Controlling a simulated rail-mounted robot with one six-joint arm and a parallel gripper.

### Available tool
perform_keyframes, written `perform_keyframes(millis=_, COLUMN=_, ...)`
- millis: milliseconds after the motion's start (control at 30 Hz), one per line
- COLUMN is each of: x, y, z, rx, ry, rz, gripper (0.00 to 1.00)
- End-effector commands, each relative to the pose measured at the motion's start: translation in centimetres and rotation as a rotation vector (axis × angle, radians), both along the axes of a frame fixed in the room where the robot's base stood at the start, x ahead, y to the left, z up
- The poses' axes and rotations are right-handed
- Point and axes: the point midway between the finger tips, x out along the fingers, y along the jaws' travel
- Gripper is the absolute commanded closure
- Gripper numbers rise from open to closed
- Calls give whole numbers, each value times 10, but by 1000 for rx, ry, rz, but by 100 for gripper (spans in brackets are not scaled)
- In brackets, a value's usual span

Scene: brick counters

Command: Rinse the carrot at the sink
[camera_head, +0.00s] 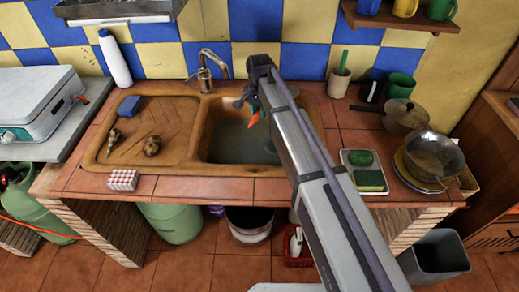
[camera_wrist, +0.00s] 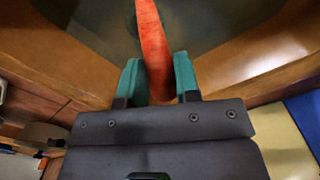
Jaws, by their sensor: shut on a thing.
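My gripper (camera_wrist: 156,68) has its teal fingers shut on the carrot (camera_wrist: 152,35), which is orange-red and points away from the fingers. In the head view, my gripper (camera_head: 249,101) is over the right part of the sink basin (camera_head: 205,128), and the carrot shows as a small orange piece (camera_head: 254,117) beside my arm. The wrist view shows the carrot over the dark basin. The metal faucet (camera_head: 205,72) stands behind the basin, to the left of my gripper. I see no clear water stream. My arm hides the basin's right side.
The drainboard (camera_head: 175,113) on the left holds a blue sponge (camera_head: 129,105) and two brownish vegetables. A white bottle (camera_head: 114,58) stands behind it. A shelf (camera_head: 400,20) hangs above.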

Motion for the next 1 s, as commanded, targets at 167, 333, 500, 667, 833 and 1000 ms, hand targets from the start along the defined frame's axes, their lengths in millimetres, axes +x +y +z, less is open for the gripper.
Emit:
perform_keyframes(millis=167, x=0, y=0, z=4, rx=0, ry=0, rz=0, gripper=92)
perform_keyframes(millis=333, x=0, y=0, z=27, rx=0, ry=0, rz=0, gripper=92)
perform_keyframes(millis=500, x=0, y=0, z=43, rx=0, ry=0, rz=0, gripper=92)
perform_keyframes(millis=667, x=0, y=0, z=40, rx=0, ry=0, rz=0, gripper=92)
perform_keyframes(millis=833, x=0, y=0, z=40, rx=0, ry=0, rz=0, gripper=92)
perform_keyframes(millis=1000, x=0, y=0, z=40, rx=0, ry=0, rz=0, gripper=92)
